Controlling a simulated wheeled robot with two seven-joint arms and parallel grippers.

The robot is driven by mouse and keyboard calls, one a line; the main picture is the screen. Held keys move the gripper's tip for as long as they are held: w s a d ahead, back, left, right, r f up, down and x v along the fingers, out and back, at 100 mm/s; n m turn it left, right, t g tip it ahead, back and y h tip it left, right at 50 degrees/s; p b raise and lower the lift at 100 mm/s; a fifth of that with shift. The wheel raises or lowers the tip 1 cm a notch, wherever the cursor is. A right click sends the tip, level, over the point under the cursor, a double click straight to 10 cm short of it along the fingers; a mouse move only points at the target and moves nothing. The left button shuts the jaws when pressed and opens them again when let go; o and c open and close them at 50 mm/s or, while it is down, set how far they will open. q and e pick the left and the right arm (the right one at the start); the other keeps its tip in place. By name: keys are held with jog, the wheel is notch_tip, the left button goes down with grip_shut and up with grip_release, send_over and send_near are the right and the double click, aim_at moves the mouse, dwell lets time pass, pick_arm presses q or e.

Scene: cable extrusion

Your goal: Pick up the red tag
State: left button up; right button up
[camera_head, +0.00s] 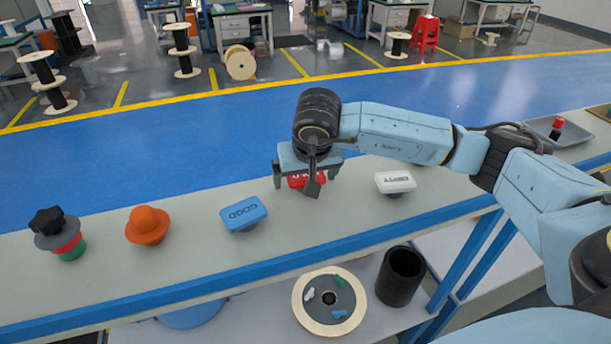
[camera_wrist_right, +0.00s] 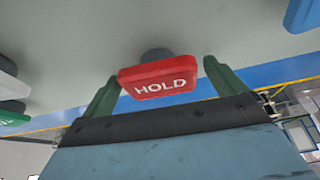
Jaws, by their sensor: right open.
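The red tag (camera_wrist_right: 158,78) with white "HOLD" lettering stands on a dark round base on the table, seen in the right wrist view. In the head view the red tag (camera_head: 306,181) is partly hidden behind my right gripper (camera_head: 306,180). My right gripper is open, with one green finger on each side of the tag in the right wrist view (camera_wrist_right: 158,88). Gaps show between the fingers and the tag. My left gripper is not in view.
A blue "GOOD" tag (camera_head: 244,214) stands left of the red tag and a white "EMPTY" tag (camera_head: 395,183) right of it. A grey tray (camera_head: 573,136) lies at the far right.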

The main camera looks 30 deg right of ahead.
jog(key=c, duration=1.1)
jog(key=shift+o, duration=0.2)
jog(key=shift+r, duration=0.15)
